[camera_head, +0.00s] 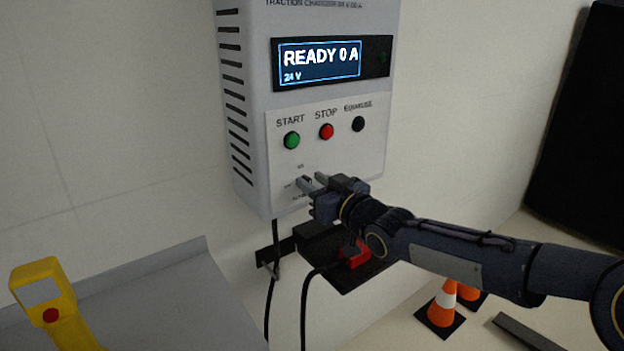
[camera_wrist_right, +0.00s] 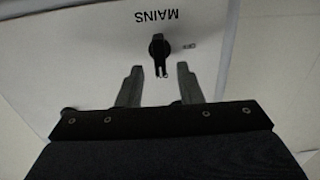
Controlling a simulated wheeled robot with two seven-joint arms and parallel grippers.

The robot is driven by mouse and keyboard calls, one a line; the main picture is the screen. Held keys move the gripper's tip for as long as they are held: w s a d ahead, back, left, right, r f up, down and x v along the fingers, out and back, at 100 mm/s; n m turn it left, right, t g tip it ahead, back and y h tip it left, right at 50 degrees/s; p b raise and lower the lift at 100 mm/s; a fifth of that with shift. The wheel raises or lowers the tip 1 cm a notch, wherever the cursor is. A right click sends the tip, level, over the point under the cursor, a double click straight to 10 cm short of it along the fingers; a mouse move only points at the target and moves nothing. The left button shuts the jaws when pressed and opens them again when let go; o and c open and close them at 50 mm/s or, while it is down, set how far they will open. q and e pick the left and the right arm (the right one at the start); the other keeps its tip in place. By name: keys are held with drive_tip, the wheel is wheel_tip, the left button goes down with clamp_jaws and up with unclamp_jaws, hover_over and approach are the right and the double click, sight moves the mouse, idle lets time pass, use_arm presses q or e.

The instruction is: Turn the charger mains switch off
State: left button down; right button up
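The charger (camera_head: 330,95) is a pale box on the wall with a lit display (camera_head: 320,62) reading READY 0 A, 24 V. Its mains switch (camera_wrist_right: 160,48) is a black rotary knob beside the word MAINS, which appears upside down in the right wrist view. In the head view the knob is mostly hidden by the fingers. My right gripper (camera_head: 312,181) is at the lower part of the charger's front panel. In the wrist view my right gripper (camera_wrist_right: 158,82) is open, its two fingers on either side of the knob's line and just short of it. My left gripper is out of view.
Green START (camera_head: 291,140), red STOP (camera_head: 326,131) and black EQUALISE (camera_head: 358,124) buttons sit above the switch. A dark bracket with a red connector (camera_head: 354,256) and cables is below. A yellow handle (camera_head: 48,300) stands lower left; orange cones (camera_head: 442,303) stand on the floor.

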drive_tip(key=shift+w+a, duration=0.35)
drive_tip(key=shift+w, duration=0.05)
drive_tip(key=shift+c, duration=0.3)
clamp_jaws()
drive_tip(key=n+b, duration=0.3)
drive_tip(key=n, duration=0.3)
drive_tip(key=a+f+n+b, duration=0.1)
drive_tip(key=n+b, duration=0.3)
drive_tip(key=n, duration=0.2)
drive_tip(key=s+f+n+b, duration=0.1)
drive_tip(key=n+b, duration=0.3)
drive_tip(key=n, duration=0.1)
drive_tip(key=shift+a+n, duration=0.2)
drive_tip(key=shift+n, duration=0.2)
